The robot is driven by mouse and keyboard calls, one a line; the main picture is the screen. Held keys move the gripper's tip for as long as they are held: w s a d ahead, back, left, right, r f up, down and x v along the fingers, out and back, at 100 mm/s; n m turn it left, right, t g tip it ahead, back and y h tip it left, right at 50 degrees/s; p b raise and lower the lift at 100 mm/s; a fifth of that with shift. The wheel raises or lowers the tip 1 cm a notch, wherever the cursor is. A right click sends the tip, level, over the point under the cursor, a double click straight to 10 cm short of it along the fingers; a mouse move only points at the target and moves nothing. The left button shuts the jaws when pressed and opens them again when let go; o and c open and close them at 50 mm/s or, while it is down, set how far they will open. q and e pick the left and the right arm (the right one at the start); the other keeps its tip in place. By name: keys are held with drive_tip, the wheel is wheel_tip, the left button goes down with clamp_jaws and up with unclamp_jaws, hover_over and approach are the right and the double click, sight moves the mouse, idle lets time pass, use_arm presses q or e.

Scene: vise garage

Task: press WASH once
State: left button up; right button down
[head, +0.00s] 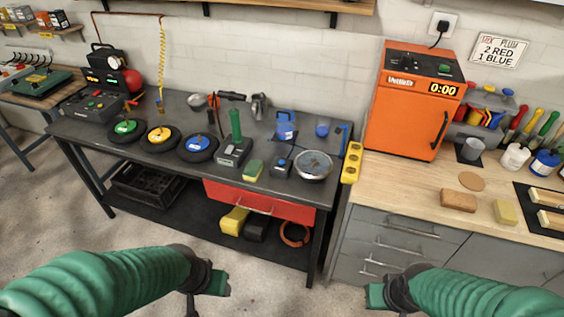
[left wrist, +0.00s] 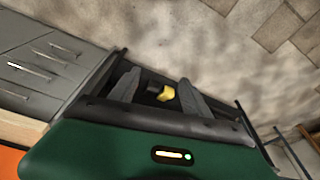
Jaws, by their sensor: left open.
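An orange machine (head: 400,115) stands on the wooden counter at the right, against the wall. Its front has a dark handle and a display (head: 444,89) reading 0:00. A dark control panel (head: 420,64) with small knobs and a green button lies on its top. No lettering that says WASH is readable. My left gripper (head: 214,283) is low in front of the dark workbench, far from the machine. In the left wrist view its two fingers (left wrist: 158,95) are apart with nothing between them. My right gripper (head: 378,296) is low before the drawers; its fingers are unclear.
The dark workbench (head: 85,139) holds wheels with green, yellow and blue centres, a green-handled device (head: 235,145), a metal bowl (head: 314,165) and bottles. The wooden counter (head: 400,175) has sponges (head: 458,201), a cup and paint pots. Floor in front is clear.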

use_arm(q)
clamp_jaws()
idle(1.4)
